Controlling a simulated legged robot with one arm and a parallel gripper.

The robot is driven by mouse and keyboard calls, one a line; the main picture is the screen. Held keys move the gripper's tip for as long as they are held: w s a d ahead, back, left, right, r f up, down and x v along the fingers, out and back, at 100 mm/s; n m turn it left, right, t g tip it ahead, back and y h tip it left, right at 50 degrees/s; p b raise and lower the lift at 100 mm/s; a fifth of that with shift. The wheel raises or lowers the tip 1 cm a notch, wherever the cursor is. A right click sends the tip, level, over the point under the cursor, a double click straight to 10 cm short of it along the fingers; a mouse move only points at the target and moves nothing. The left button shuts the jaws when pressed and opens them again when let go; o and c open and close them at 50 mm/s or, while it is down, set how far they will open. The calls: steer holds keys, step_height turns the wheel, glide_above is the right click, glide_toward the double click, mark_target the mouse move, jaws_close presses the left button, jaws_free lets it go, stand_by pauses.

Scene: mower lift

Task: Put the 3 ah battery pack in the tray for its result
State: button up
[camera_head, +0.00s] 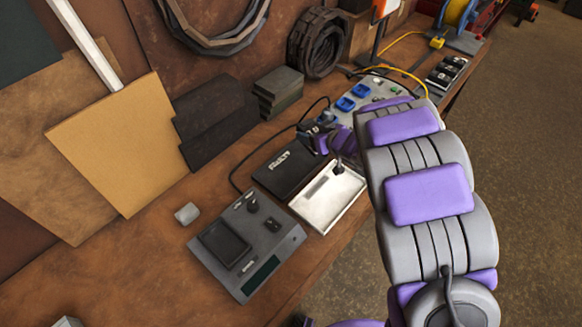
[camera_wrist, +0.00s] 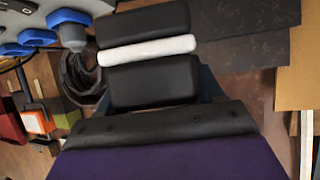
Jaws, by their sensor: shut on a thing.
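My gripper (camera_head: 322,142) is at the back of two trays in the head view, its fingers partly hidden by my arm. In the wrist view a black block with a pale band (camera_wrist: 148,50) sits at the jaws. I take it to be the held battery pack; no capacity mark is readable. A white tray (camera_head: 346,208) lies below and in front of the gripper and looks empty, apart from a grey strip along its inner side. A black tray (camera_head: 284,172) with white lettering lies to its left; the lettering is not clearly readable.
A grey tester (camera_head: 246,246) with a dark recess and knobs stands left of the trays; its black cable runs back along the bench. A pale panel with blue items (camera_head: 346,104) is behind the gripper. A small grey cylinder (camera_head: 187,213) stands left. Bare bench (camera_head: 130,275) is at the front left.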

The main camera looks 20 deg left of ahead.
steer(key=s+a+f+n+g+y, duration=0.1)
steer(key=s+a+f+n+g, duration=0.3)
steer(key=a, duration=0.5)
steer(key=shift+m+t, duration=0.5)
steer(key=shift+t, duration=0.2)
steer(key=f+b, duration=0.1)
steer(key=f, duration=0.1)
steer(key=d+f+b, duration=0.1)
steer(key=f, duration=0.2)
steer(key=shift+d+f, duration=0.1)
steer(key=shift+f, duration=0.25)
steer(key=shift+d+f, duration=0.1)
steer(key=shift+d, duration=0.25)
steer(key=shift+d+f, duration=0.15)
steer(key=shift+f, duration=0.15)
steer(key=f, duration=0.1)
steer(key=a+f+b, duration=0.1)
steer(key=f, duration=0.1)
steer(key=shift+a+f, duration=0.1)
steer(key=shift+f, duration=0.05)
steer(key=shift+s+a, duration=0.1)
steer(key=shift+a, duration=0.25)
steer(key=o, duration=1.2)
steer(key=shift+d, duration=0.1)
steer(key=o, duration=0.4)
steer(key=shift+d+r, duration=0.2)
steer(key=shift+d, duration=0.4)
steer(key=shift+c, duration=0.2)
